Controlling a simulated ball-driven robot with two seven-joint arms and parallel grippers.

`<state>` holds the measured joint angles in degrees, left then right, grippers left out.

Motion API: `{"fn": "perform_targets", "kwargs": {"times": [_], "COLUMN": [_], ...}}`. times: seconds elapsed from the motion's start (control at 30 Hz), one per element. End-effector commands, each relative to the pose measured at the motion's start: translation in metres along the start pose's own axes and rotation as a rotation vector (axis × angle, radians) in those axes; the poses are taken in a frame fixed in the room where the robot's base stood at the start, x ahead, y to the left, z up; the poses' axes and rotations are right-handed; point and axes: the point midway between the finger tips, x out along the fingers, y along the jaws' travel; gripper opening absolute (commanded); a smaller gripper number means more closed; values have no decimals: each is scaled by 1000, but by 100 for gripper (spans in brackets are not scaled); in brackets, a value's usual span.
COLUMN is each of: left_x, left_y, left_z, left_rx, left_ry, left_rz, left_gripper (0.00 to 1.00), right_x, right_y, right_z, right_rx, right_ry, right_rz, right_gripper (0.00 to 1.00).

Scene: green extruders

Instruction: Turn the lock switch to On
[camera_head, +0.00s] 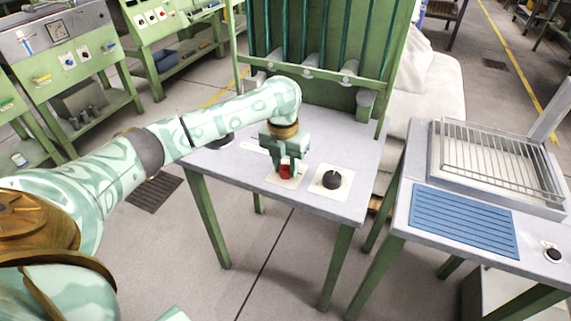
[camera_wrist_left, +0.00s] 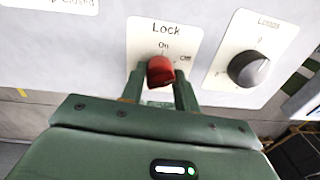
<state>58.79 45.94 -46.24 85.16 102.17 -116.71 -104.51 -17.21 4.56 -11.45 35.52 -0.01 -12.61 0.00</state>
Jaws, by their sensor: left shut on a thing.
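The lock switch is a red knob (camera_wrist_left: 160,71) on a white plate (camera_wrist_left: 138,45) marked "Lock", with "On" above the knob and "Off" to its upper right in the left wrist view. The knob's upper end lies just below "On"; I cannot tell its exact angle. My left gripper (camera_wrist_left: 160,88) has its two green fingers on either side of the knob and is shut on it. In the head view my left gripper (camera_head: 286,170) points down onto the red knob (camera_head: 285,171) on the table panel. My right gripper is in neither view.
A black knob (camera_head: 331,180) on its own white plate sits just right of the lock switch; it shows dark grey in the left wrist view (camera_wrist_left: 249,69). A green barred frame (camera_head: 318,45) rises behind. A second table with a blue grille (camera_head: 463,219) stands right, across a gap.

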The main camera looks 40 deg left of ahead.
Motion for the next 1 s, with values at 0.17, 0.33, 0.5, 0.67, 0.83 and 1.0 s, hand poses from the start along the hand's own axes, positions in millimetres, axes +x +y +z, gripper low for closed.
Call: {"fn": "perform_targets", "kwargs": {"times": [0.17,0.33,0.5,0.67,0.83,1.0], "left_x": [-5,-9,-11,-10,-8,-6], "left_y": [0,0,-1,-1,-1,-2], "left_z": [0,-1,-1,-1,-1,-1], "left_rx": [-44,-136,-276,-428,-589,-740], "left_ry": [-5,-9,-16,-23,-29,-36], "left_rz": [0,-1,-2,-3,-1,-2], "left_gripper": [8,8,8,8,8,8], "right_x": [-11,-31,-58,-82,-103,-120], "right_y": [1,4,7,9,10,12], "right_z": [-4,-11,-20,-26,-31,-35], "right_rx": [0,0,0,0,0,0], "right_ry": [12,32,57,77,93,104], "right_rz": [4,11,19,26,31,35], "right_gripper": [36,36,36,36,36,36]}}
